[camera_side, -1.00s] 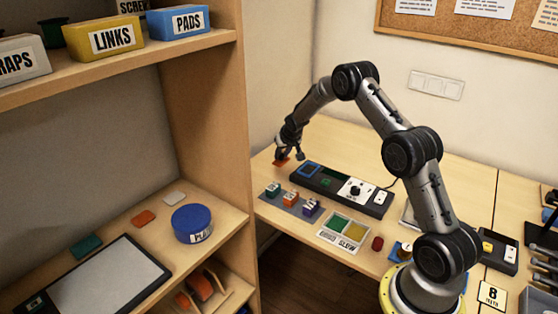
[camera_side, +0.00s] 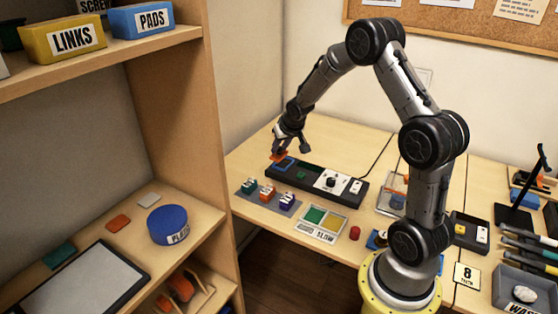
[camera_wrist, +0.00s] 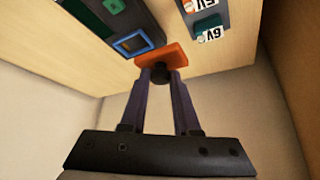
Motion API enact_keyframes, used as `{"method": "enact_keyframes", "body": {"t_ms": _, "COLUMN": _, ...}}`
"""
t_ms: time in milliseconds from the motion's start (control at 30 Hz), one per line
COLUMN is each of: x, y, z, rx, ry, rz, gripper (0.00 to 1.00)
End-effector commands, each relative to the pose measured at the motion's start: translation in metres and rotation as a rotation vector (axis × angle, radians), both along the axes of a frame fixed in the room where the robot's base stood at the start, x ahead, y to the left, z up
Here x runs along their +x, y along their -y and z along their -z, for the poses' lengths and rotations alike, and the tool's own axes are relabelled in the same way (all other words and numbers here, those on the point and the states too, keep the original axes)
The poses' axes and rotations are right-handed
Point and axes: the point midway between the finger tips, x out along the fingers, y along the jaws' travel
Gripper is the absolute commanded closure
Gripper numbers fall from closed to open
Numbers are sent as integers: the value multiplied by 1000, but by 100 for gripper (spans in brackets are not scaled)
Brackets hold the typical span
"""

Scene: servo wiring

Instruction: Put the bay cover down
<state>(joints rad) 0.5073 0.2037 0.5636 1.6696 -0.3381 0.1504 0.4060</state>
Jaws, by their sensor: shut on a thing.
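My gripper (camera_wrist: 160,75) is shut on the orange bay cover (camera_wrist: 168,55), its fingers closed on a dark knob. In the side view, my gripper (camera_side: 289,146) holds the cover (camera_side: 278,156) at the left end of the long black unit (camera_side: 312,178). The blue-framed bay (camera_side: 285,165) lies just below and right of the cover. The wrist view shows the bay (camera_wrist: 131,44) uncovered, left of the cover's edge. The height of the cover above the table is hard to tell.
A grey mat (camera_side: 254,201) with small labelled blocks lies in front of the unit. A green-and-yellow tray (camera_side: 321,221) and a red cylinder (camera_side: 354,234) are to the right. A wooden shelf (camera_side: 185,110) stands at left. Bare table lies behind the unit.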

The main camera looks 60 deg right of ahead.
Motion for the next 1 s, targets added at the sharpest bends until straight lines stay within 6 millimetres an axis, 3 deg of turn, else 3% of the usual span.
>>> {"method": "enact_keyframes", "body": {"t_ms": 200, "x": -42, "y": 13, "z": -15, "rx": 2, "ry": 0, "rz": 11, "gripper": 100}}
{"method": "enact_keyframes", "body": {"t_ms": 500, "x": -71, "y": 17, "z": -22, "rx": 0, "ry": 6, "rz": 4, "gripper": 100}}
{"method": "enact_keyframes", "body": {"t_ms": 667, "x": -61, "y": 27, "z": -15, "rx": 0, "ry": 5, "rz": 1, "gripper": 100}}
{"method": "enact_keyframes", "body": {"t_ms": 1000, "x": -7, "y": 67, "z": 14, "rx": -2, "ry": 7, "rz": 1, "gripper": 100}}
